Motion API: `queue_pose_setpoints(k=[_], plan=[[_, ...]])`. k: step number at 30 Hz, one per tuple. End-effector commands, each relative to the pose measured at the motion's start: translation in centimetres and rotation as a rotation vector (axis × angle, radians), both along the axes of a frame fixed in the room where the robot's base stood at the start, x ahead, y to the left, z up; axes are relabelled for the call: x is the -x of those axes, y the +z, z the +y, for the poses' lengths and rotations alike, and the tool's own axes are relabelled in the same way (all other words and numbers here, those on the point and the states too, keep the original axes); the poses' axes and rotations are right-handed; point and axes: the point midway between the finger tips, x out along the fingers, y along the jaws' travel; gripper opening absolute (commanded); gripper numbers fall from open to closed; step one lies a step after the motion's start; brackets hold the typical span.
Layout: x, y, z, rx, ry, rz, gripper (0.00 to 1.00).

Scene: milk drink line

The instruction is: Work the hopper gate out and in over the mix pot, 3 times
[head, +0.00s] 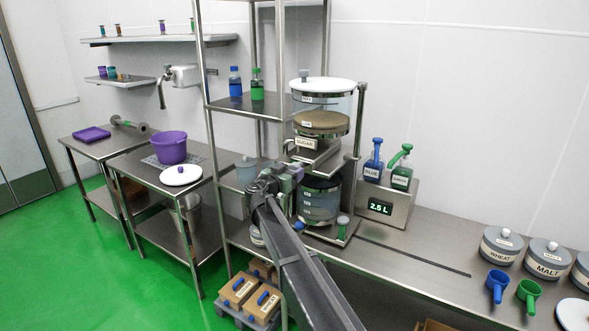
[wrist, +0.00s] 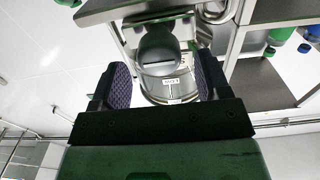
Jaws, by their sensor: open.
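The hopper (head: 322,101) is a clear drum with a white lid and a brown fill, on the steel stand. A SUGAR label sits on its lower front, above a steel gate housing (head: 314,154). My gripper (head: 287,178) is at the left of the stand, between hopper and pot height. In the wrist view my gripper (wrist: 160,82) is open, its purple-padded jaws either side of a dark rounded knob (wrist: 158,50) and a grey labelled cylinder. Contact cannot be told.
A shelf rack (head: 228,104) with blue and green bottles stands left of the hopper. A dispenser box (head: 386,203) reading 2.5 L carries two pump bottles at right. Lidded tubs (head: 501,245) and scoops (head: 498,286) stand further right. The counter between is mostly clear.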

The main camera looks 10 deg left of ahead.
Motion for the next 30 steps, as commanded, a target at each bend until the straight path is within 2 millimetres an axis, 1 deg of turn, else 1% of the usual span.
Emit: queue_pose_setpoints(k=[1, 3, 6, 9, 13, 30], plan=[[1.6, 0.0, 0.5, 0.000, 0.002, 0.000, 0.70], [3.2, 0.0, 1.2, 0.000, 0.003, 0.000, 0.70], [5.2, 0.0, 2.0, 0.000, 0.002, -0.001, 0.70], [6.5, 0.0, 2.6, 0.000, 0.001, -0.001, 0.70], [7.0, 0.0, 2.9, 0.000, 0.000, -0.001, 0.70], [6.9, 0.0, 2.9, 0.000, 0.000, -0.001, 0.70]])
